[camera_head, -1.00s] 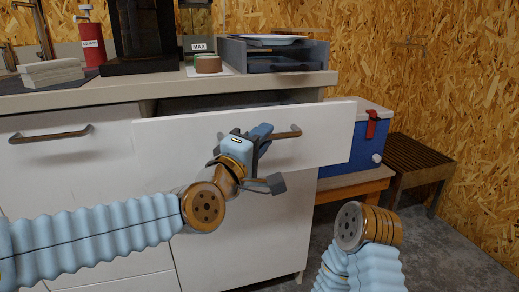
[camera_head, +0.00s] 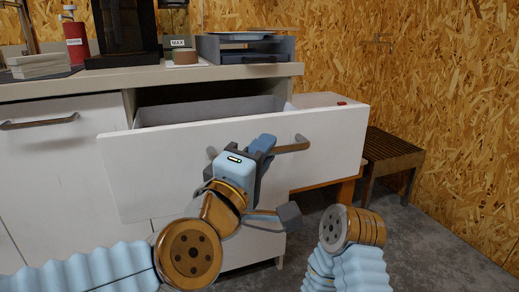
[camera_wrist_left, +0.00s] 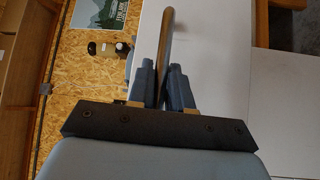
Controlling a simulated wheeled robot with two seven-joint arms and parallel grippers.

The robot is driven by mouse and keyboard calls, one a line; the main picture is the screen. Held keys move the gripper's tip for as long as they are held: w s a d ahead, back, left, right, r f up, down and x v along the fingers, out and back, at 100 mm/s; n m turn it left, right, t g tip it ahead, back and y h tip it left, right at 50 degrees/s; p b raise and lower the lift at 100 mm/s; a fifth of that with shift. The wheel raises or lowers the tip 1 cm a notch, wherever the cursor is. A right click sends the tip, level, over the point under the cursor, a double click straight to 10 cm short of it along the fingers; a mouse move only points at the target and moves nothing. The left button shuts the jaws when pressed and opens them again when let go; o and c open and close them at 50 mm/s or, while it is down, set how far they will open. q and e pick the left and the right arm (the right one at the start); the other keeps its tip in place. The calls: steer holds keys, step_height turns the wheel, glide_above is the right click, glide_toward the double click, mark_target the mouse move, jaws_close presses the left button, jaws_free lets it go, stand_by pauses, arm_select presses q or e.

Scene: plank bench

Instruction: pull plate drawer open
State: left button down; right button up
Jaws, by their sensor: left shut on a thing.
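The drawer's white front (camera_head: 335,146) stands well out from the cabinet below the worktop, and its grey inside (camera_head: 215,108) shows behind it. A brown bar handle (camera_head: 294,147) is fixed across the front. My left gripper (camera_head: 262,146) is shut on the handle. In the left wrist view the handle (camera_wrist_left: 167,40) runs up from between the two closed blue-grey fingers (camera_wrist_left: 161,85). The fingers hide part of the handle in the head view. My right arm's end (camera_head: 350,228) shows at the lower right; its gripper is out of the picture.
A slatted wooden stool (camera_head: 395,150) stands right of the drawer. Floor between drawer and my right arm is clear.

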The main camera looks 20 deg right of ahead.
arm_select(q)
steer(key=shift+f, duration=0.1)
steer(key=c, duration=1.2)
jaws_free()
steer(key=shift+o, duration=0.2)
steer(key=b+v, duration=0.1)
steer(key=v, duration=1.2)
steer(key=shift+s+a, duration=0.2)
steer(key=shift+s, duration=0.1)
steer(key=shift+f, duration=0.1)
